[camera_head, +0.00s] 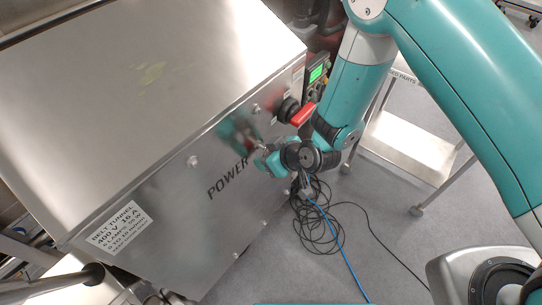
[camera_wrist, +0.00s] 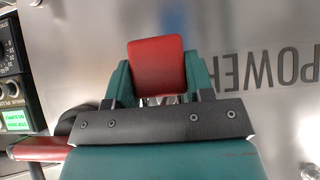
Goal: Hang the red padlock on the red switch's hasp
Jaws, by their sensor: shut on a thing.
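The red padlock (camera_wrist: 157,68) shows in the wrist view as a red block between the two green fingers of my gripper (camera_wrist: 158,88). My gripper is shut on it; its shackle is mostly hidden behind the fingers and wrist. In the head view my gripper (camera_head: 266,158) is close to the metal front panel, below and left of the red switch (camera_head: 303,115). The padlock is not clear there. The red switch handle also shows at the left of the wrist view (camera_wrist: 38,149), apart from the padlock. I cannot make out its hasp.
The steel cabinet (camera_head: 120,90) has POWER lettering (camera_head: 227,178) near my gripper and a shiny, reflecting front. A panel with a green display (camera_head: 316,74) is beyond the switch. Cables (camera_head: 322,222) lie coiled on the floor below. A parts table (camera_head: 405,145) stands to the right.

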